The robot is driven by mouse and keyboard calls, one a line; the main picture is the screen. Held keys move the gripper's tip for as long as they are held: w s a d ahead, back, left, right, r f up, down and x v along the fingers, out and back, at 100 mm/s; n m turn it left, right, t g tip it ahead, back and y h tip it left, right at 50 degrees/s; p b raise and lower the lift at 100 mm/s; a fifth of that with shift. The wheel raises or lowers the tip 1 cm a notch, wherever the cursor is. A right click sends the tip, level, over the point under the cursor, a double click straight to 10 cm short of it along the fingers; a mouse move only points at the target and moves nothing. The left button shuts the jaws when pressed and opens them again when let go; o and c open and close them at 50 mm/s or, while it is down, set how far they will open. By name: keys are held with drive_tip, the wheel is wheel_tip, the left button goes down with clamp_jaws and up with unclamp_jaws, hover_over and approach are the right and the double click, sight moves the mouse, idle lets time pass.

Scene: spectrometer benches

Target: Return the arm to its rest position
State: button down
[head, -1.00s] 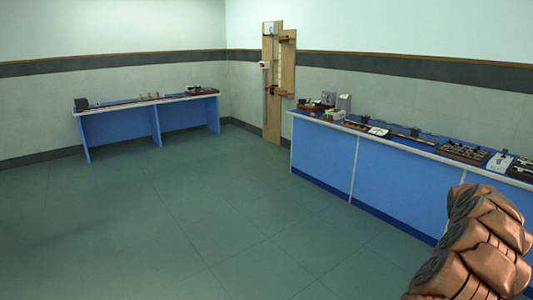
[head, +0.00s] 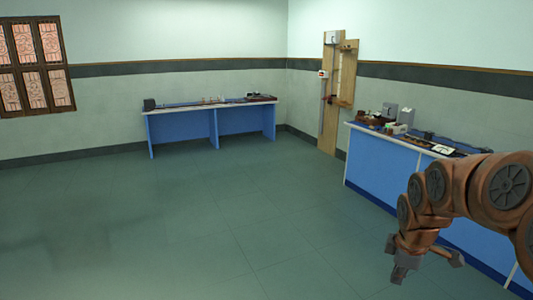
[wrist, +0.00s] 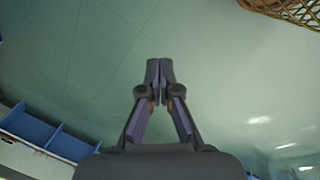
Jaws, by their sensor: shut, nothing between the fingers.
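My arm, copper-coloured, reaches in from the right edge of the head view and bends downward. My gripper (head: 402,273) hangs at its end, low in front of the right bench, above the floor. In the wrist view my gripper (wrist: 159,68) shows its two dark fingers meeting at the tips, shut with nothing between them. Behind the fingers is only green floor (wrist: 220,90).
The right blue bench (head: 383,172) carries instruments and boxes and is partly hidden by my arm. Another blue bench (head: 182,128) stands at the back wall. A wooden stand (head: 328,110) is in the corner. A wicker item (wrist: 290,10) shows at the wrist view's top right. The middle floor is clear.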

drive_tip(key=s+a+f+m+g, duration=0.1)
drive_tip(key=s+a+m, duration=0.5)
drive_tip(key=s, duration=0.8)
drive_tip(key=s+a+f+m+g, duration=0.1)
drive_tip(key=s+a+m+g, duration=0.2)
drive_tip(key=s, duration=1.1)
drive_tip(key=a+m, duration=0.3)
drive_tip(key=a, duration=0.3)
drive_tip(key=shift+a+f+y, duration=0.35)
drive_tip(key=shift+a+y, duration=0.05)
